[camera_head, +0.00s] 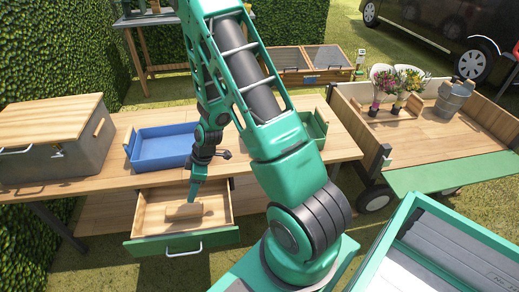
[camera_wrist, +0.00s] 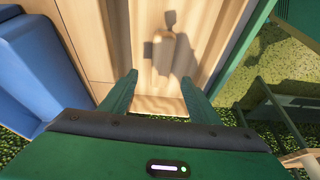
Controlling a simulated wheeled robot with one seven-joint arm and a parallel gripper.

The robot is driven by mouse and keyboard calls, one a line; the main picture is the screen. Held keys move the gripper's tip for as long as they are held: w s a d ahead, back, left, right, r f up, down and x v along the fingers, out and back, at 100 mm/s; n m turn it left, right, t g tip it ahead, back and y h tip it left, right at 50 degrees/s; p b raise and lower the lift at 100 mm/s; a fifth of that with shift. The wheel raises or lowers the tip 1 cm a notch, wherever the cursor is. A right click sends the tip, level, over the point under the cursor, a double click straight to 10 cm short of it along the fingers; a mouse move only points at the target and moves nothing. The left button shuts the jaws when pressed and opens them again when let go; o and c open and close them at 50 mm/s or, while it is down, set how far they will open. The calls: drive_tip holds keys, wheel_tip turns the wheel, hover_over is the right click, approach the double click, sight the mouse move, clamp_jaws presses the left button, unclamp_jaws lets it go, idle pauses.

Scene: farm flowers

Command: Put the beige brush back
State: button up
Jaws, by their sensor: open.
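An open wooden drawer with a green front (camera_head: 180,244) sticks out from under the workbench; its pale wooden floor also shows in the wrist view (camera_wrist: 105,30). A small tan shape (camera_head: 184,211), apparently the beige brush, lies in the drawer. In the wrist view a similar beige shape (camera_wrist: 163,46) lies beyond my fingertips, among dark shadows, so its outline is hard to tell. My gripper (camera_head: 194,190) points down over the drawer, close to the tan shape. In the wrist view my gripper (camera_wrist: 158,88) has its fingers wide apart with nothing between them.
A blue tray (camera_head: 163,147) stands on the workbench (camera_head: 90,178) behind the drawer, left of my arm. A green tray (camera_head: 316,125) is to its right. A grey box with a wooden lid (camera_head: 75,155) stands at the left. A cart with flowers (camera_head: 400,78) is at the right.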

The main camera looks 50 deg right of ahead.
drive_tip(key=s+d+r+m+h, duration=0.1)
drive_tip(key=s+d+r+m, duration=0.15)
drive_tip(key=r, duration=0.35)
drive_tip(key=s+d+r+m+g+h, duration=0.1)
drive_tip(key=s+d+r+m, duration=0.1)
drive_tip(key=s+d+r, duration=0.3)
drive_tip(key=s+d+r+m+h, duration=0.1)
drive_tip(key=s+d+r+m, duration=0.15)
drive_tip(key=r, duration=0.45)
drive_tip(key=s+d+r+m, duration=0.1)
drive_tip(key=s+r+m, duration=0.4)
drive_tip(key=s, duration=0.4)
drive_tip(key=s+d+r+m+g, duration=0.1)
drive_tip(key=s+r+m, duration=0.3)
drive_tip(key=s+r, duration=0.3)
drive_tip(key=shift+s+d+r+m, duration=0.3)
drive_tip(key=shift+s+m, duration=0.1)
drive_tip(key=shift+s, duration=0.8)
drive_tip(key=shift+w+f+g, duration=0.25)
drive_tip(key=shift+w+g, duration=0.05)
drive_tip(key=shift+w, duration=0.25)
